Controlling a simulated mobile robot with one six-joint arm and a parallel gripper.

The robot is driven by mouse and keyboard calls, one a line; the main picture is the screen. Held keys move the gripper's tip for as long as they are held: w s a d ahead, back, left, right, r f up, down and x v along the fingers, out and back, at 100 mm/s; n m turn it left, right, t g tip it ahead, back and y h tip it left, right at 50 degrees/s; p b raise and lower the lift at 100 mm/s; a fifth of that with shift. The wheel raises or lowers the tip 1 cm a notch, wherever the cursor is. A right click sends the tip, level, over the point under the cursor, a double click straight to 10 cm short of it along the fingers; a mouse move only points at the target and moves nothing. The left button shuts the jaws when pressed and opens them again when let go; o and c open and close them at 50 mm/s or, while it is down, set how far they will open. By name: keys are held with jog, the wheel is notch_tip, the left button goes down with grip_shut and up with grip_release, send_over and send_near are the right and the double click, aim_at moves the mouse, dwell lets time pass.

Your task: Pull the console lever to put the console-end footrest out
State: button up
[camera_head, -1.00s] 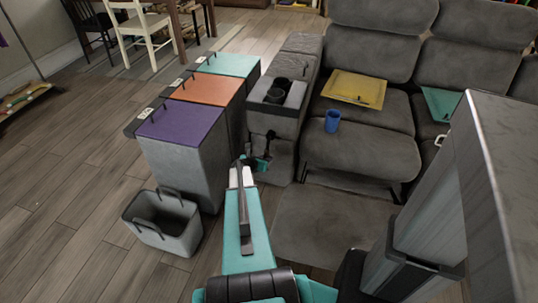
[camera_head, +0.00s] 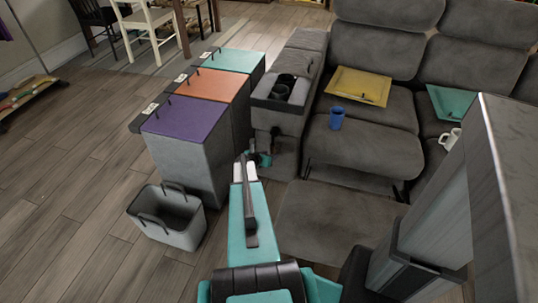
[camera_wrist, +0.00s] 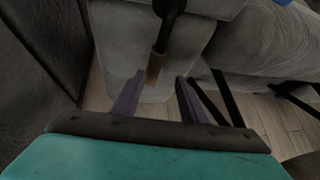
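The console lever (camera_wrist: 165,35) hangs from a dark pivot on the grey console side in the wrist view, its brown-tipped end pointing down. My gripper (camera_wrist: 157,92) is open and empty, its two purple fingers apart just short of the lever's tip. No contact shows. In the head view my gripper (camera_head: 258,158) is low by the front of the console (camera_head: 285,93), and the lever is small and hard to make out there. The console-end footrest (camera_head: 365,155) appears as a padded grey panel projecting before the seat, with dark struts under it.
A purple-lidded bin (camera_head: 185,120) and an open grey basket (camera_head: 170,222) stand left of my arm. A blue cup (camera_head: 336,118) and yellow tray (camera_head: 358,86) are on the sofa seat. A flat grey piece (camera_head: 325,218) lies in front of the sofa. Wooden floor is free at left.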

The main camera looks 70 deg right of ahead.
jog(key=shift+a, duration=0.1)
jog(key=v, duration=1.3)
jog(key=shift+a+r, duration=0.2)
jog(key=shift+r, duration=0.1)
jog(key=shift+w, duration=0.15)
dwell(0.3)
